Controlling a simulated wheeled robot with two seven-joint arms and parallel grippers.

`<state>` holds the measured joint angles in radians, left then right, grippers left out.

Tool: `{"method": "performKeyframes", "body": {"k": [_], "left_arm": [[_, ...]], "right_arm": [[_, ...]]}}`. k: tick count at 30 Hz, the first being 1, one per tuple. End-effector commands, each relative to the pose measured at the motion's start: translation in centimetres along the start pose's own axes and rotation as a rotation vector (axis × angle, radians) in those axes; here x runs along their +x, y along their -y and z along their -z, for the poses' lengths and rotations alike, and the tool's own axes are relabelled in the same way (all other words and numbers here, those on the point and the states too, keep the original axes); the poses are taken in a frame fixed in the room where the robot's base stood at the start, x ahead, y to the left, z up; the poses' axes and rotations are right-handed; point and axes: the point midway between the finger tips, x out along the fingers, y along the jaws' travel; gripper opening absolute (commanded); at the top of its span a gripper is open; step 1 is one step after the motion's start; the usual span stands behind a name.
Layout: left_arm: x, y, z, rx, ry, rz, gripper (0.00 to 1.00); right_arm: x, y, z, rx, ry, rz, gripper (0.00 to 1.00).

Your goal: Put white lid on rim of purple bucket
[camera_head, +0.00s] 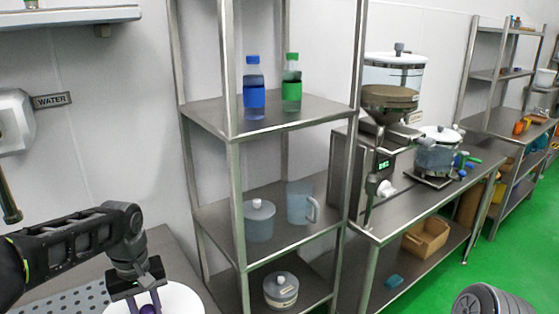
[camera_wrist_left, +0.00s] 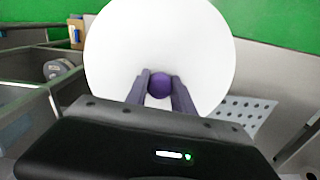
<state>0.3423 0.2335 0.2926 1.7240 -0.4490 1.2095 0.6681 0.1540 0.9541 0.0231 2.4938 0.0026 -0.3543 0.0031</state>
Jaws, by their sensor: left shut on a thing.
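The white lid (camera_wrist_left: 160,45) is a round disc with a purple knob (camera_wrist_left: 159,85) at its middle. My left gripper (camera_wrist_left: 158,88) is shut on the knob, with one finger on each side of it. In the head view the lid (camera_head: 178,298) shows at the bottom left, below my left gripper (camera_head: 146,303), and is cut by the frame edge. Whatever lies beneath the lid is hidden, and I cannot see a purple bucket in either view. My right gripper is not in view.
A metal counter with a perforated plate (camera_head: 75,302) lies around the lid. A steel shelf rack (camera_head: 230,190) stands to its right, holding blue and green bottles, a jug and lidded containers. A grinder machine (camera_head: 390,95) stands on the bench further right.

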Motion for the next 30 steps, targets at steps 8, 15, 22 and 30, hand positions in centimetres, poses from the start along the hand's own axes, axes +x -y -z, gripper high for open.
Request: {"method": "performKeyframes", "body": {"k": [8,15,22,30], "left_arm": [[4.0,-8.2,-0.4,0.500,0.001,-0.001,0.00],[5.7,-11.0,-2.1,0.561,-0.002,0.000,0.00],[5.6,-11.1,-2.2,0.563,-0.002,0.000,0.00],[5.6,-11.2,-2.2,0.563,-0.004,0.000,0.00]], "right_arm": [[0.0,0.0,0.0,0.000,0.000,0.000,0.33],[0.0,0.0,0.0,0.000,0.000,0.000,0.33],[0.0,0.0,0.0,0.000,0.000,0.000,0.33],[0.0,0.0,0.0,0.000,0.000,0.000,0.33]]}}
